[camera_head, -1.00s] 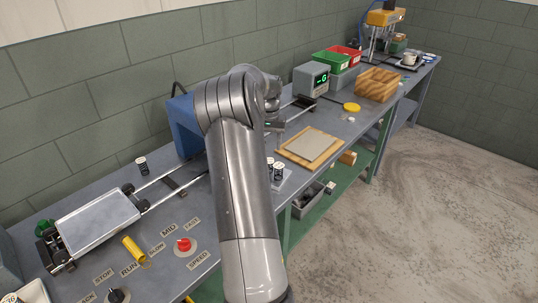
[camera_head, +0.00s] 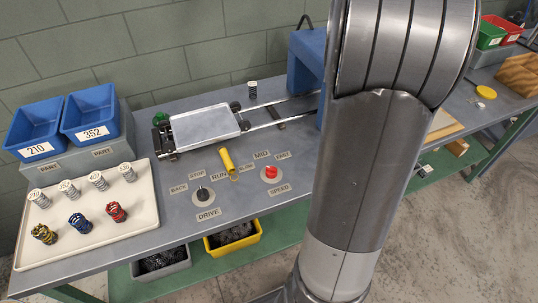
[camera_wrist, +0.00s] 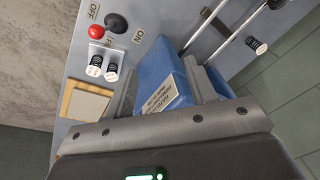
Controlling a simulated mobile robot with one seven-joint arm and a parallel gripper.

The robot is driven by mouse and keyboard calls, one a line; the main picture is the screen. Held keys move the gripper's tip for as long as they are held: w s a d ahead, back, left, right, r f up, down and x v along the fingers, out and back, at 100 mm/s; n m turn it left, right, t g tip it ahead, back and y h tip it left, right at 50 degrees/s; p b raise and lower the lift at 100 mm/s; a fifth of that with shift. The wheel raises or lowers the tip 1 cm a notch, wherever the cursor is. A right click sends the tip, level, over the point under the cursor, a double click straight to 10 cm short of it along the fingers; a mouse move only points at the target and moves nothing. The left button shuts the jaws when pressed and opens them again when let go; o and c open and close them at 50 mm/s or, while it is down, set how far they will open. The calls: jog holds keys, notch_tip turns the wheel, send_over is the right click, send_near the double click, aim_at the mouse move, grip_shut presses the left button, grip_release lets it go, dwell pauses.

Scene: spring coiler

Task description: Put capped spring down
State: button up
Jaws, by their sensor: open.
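My gripper (camera_wrist: 168,88) is open, with no spring between its fingers; a blue housing (camera_wrist: 155,66) shows beyond them. In the wrist view, two white-labelled, black-and-white capped springs (camera_wrist: 95,66) (camera_wrist: 112,72) stand on a small light plate at upper left. A similar single one (camera_wrist: 256,45) stands beyond the rails at right. In the head view, this one (camera_head: 252,89) stands upright on the bench behind the rails. My gripper is hidden there behind my arm. Several labelled pale springs (camera_head: 97,181) stand on a cream tray (camera_head: 128,221) at left. I cannot tell which spring the task means.
Yellow, blue and red springs (camera_head: 78,223) share the tray. Blue bins (camera_head: 90,115) stand behind it. A metal carriage (camera_head: 205,131), yellow cylinder (camera_head: 228,162), black knob (camera_head: 203,195) and red knob (camera_head: 270,172) occupy the bench. The blue housing (camera_head: 307,62) stands beside my arm.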

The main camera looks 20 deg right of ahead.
jog(key=s+a+r+n+t, duration=0.15)
jog(key=s+a, duration=0.25)
jog(key=a, duration=0.5)
jog(key=s+a+r+n, duration=0.3)
jog(key=s+a, duration=0.1)
jog(key=a, duration=0.5)
jog(key=s+a+f+n+t, duration=0.2)
jog(key=s+a+f+n, duration=0.1)
jog(key=s+a, duration=0.7)
jog(key=shift+s+a+f+n, duration=0.25)
jog(key=shift+s+a+n, duration=0.15)
jog(key=shift+s, duration=0.45)
